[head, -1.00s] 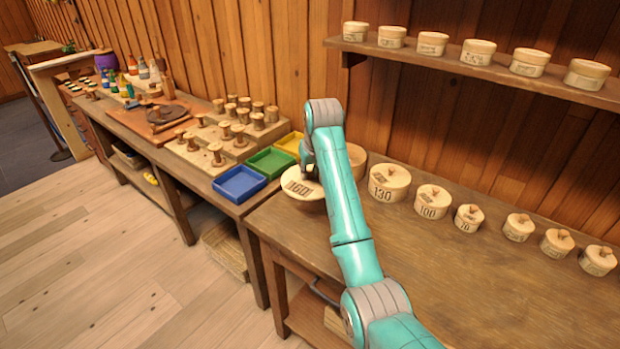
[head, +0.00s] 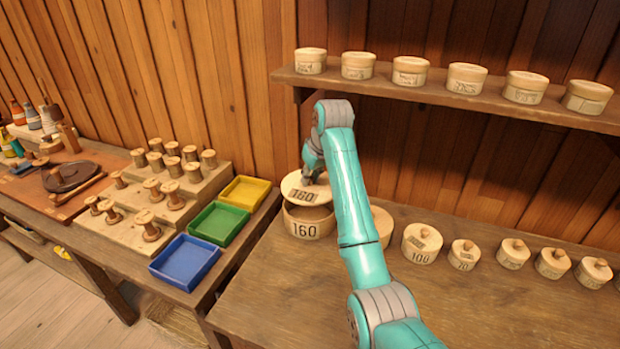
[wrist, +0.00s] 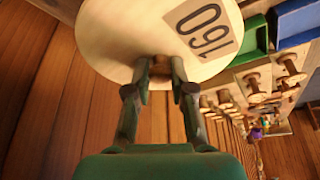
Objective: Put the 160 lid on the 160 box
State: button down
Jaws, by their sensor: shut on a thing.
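The 160 lid (head: 297,194) is a round pale wooden disc with a dark 160 label. My gripper (head: 317,175) is shut on its knob; in the wrist view my two fingers (wrist: 160,78) close on the knob, with the lid (wrist: 140,35) filling the top. The 160 box (head: 304,226) is a round wooden box standing on the bench near the wall. The lid is just above it, a little tilted, with a dark gap between them at the front right. The back of the box is hidden by the lid.
Right of my arm stand a partly hidden lidded box (head: 382,222), the 100 box (head: 421,244), the 70 box (head: 464,255) and several smaller ones. A shelf (head: 430,94) with lidded boxes hangs above. Yellow (head: 245,192), green (head: 218,223) and blue trays (head: 185,262) lie left. The front bench is clear.

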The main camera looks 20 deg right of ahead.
aim_at(312, 186)
jog(key=shift+f, duration=2.5)
jog(key=shift+f, duration=0.2)
jog(key=c, duration=0.5)
grip_release()
jog(key=shift+r, duration=0.9)
